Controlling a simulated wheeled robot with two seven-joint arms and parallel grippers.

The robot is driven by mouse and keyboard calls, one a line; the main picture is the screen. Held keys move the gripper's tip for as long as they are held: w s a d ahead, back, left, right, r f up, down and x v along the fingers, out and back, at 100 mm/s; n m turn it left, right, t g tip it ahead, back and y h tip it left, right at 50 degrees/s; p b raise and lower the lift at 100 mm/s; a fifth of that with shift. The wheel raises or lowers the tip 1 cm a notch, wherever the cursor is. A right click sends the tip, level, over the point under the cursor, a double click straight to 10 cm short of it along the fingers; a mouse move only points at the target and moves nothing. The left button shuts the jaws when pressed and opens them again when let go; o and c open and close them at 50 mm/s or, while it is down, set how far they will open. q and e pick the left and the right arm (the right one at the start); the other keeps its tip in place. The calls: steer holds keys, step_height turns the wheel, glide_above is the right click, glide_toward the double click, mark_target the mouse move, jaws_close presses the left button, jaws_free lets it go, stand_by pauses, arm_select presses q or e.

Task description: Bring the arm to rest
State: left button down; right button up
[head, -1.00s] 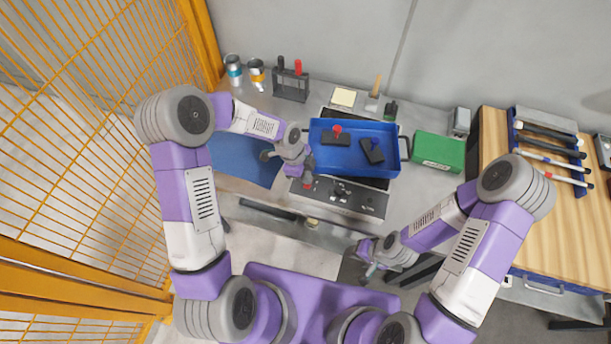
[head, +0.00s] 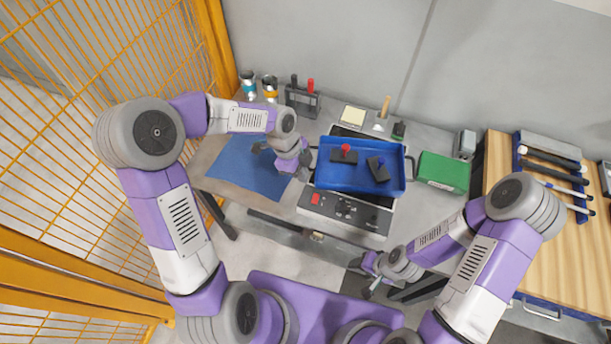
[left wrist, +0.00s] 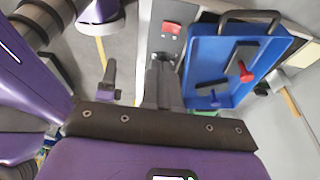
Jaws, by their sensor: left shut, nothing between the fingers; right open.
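My left arm reaches in from the left in the head view. Its gripper (head: 300,168) is over the blue mat's right edge, just left of the blue tray (head: 345,184), apart from the tray as far as I can tell. In the left wrist view the left gripper (left wrist: 163,80) is shut and empty, with the tray (left wrist: 207,70) to the right of its fingers. My right arm is folded at the lower right. Its gripper (head: 366,285) hangs in front of the bench, open and away from everything; its finger gap is too small to see well.
Two dark parts, one with a red knob (head: 346,149), lie in the tray. A scale with a control panel (head: 345,210) is under it. A blue mat (head: 240,168) lies left, a green box (head: 443,172) right. A yellow mesh fence (head: 100,120) stands left.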

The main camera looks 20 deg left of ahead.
stand_by(0.5)
arm_select(q)
steer(key=s+d+f+n+b, duration=0.1)
steer(key=s+d+f+n, duration=0.1)
steer(key=s+f+n, duration=0.5)
steer(key=s+d+f+n+b, duration=0.1)
steer(key=s+f+n, duration=0.7)
steer(key=f+n, duration=0.7)
steer(key=shift+s+d+f+t+h+b, duration=0.15)
steer(key=shift+d+f+t+h+b, duration=0.2)
steer(key=shift+f, duration=0.4)
